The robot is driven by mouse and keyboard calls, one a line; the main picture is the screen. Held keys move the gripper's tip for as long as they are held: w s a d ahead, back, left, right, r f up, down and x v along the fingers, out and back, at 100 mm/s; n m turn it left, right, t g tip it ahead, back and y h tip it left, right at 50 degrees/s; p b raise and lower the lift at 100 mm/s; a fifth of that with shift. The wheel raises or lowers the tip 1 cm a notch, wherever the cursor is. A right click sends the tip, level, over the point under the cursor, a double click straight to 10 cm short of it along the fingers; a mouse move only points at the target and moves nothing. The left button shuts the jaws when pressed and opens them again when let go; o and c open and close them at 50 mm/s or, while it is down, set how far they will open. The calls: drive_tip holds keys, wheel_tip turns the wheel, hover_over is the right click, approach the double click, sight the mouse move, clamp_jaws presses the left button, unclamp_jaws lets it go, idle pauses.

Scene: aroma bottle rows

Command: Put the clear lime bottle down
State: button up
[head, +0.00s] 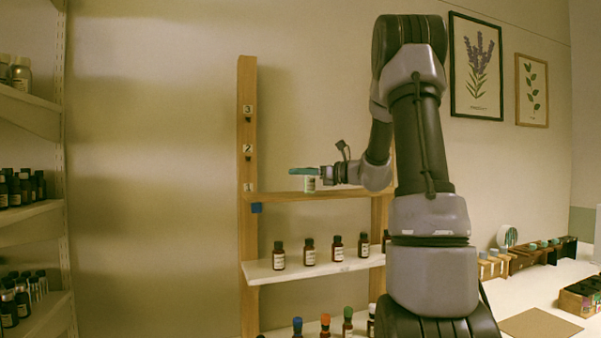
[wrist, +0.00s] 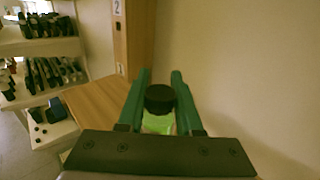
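The clear lime bottle (wrist: 158,125) with a black cap sits between the two green fingers of my gripper (wrist: 160,85) in the wrist view. The fingers lie close along both sides of its body, and it looks gripped. In the head view the bottle (head: 310,184) shows a pale label and is upright under the teal fingers (head: 304,171), at the level of the wooden top shelf (head: 285,197). I cannot tell whether its base touches the shelf. The fingers and palm hide its lower part in the wrist view.
The top shelf shows no other bottles. A post (head: 247,130) with number tags stands at its left end. Dark bottles (head: 309,252) stand in a row on the white shelf below, and bottles with coloured caps lower still. A bottle rack (head: 30,215) stands at far left.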

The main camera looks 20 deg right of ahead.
drive_tip(key=o, duration=0.3)
drive_tip(key=shift+r, duration=0.15)
